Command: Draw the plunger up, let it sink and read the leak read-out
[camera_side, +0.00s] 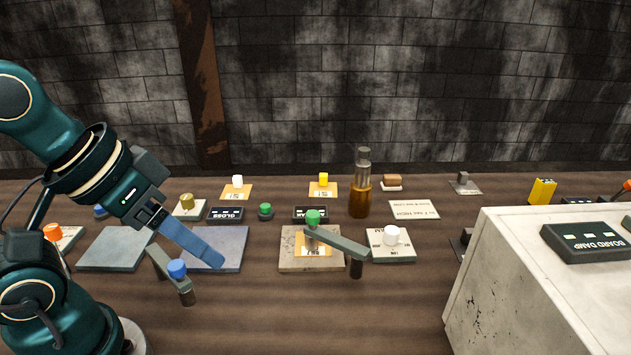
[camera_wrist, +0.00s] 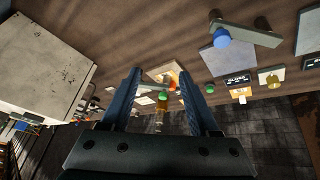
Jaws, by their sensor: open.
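In the side view, an amber vessel with a grey stepped top (camera_side: 361,190), which may hold the plunger, stands upright towards the back. A dark read-out (camera_side: 301,213) stands left of it; a green knob hides part of its label, so I cannot confirm it is the leak one. My gripper (camera_side: 216,260) points down and right at the left, over a blue-grey plate, well apart from the vessel. In the wrist view my gripper (camera_wrist: 161,74) has its two blue fingers spread, with nothing held between them.
A green-knobbed arm (camera_side: 335,243) over a stone plate and a blue-knobbed arm (camera_side: 173,275) stand in front. A GLOSS read-out (camera_side: 226,213) is left. A large pale housing (camera_side: 540,285) with a BOARD DAMP read-out (camera_side: 588,241) blocks the right. The front centre is clear.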

